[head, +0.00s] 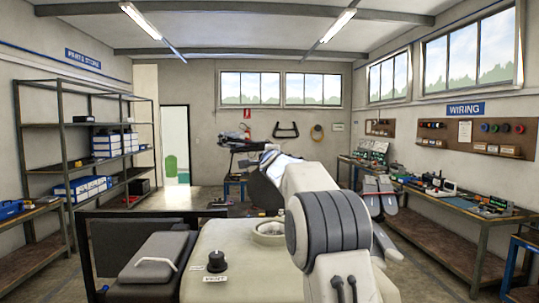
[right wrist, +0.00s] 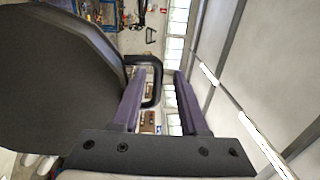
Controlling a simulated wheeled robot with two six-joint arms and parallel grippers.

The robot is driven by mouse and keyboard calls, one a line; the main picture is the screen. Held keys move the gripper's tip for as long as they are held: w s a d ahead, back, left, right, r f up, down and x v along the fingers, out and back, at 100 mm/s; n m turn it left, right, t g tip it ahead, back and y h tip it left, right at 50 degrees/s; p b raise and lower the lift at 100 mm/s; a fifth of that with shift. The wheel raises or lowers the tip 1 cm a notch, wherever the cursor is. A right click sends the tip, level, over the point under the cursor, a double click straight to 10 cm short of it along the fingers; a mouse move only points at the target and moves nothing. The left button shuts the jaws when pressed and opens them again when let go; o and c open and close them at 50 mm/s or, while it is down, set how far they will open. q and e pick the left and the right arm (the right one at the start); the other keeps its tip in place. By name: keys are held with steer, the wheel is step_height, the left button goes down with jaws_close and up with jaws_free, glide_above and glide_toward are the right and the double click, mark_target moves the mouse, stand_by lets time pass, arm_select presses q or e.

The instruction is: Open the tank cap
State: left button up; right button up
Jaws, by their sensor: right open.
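A cream tank body (head: 235,270) fills the lower middle of the head view. A round pale fitting (head: 269,232), which looks like the tank cap, sits on its top, partly covered by my right arm. A small black knob (head: 216,261) with a label stands to its left. My right gripper (right wrist: 158,90) is open in the right wrist view, its two dark purple fingers apart. A dark loop-shaped handle (right wrist: 155,72) shows behind and between the fingers; I see no contact. My left gripper is not in view.
A dark frame (head: 140,213) and a grey box with a pale handle (head: 155,262) lie left of the tank. A large dark rounded panel (right wrist: 55,80) fills the left of the right wrist view. Shelves (head: 90,160) and a workbench (head: 450,200) line the side walls.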

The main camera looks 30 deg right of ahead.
steer(key=shift+s+a+f+b, duration=0.1)
steer(key=shift+s+a+b, duration=0.1)
steer(key=shift+s+b, duration=0.2)
steer(key=b+v, duration=0.3)
steer(key=v, duration=0.6)
steer(key=shift+s+b, duration=0.25)
steer(key=shift+b, duration=0.15)
steer(key=shift+a, duration=0.1)
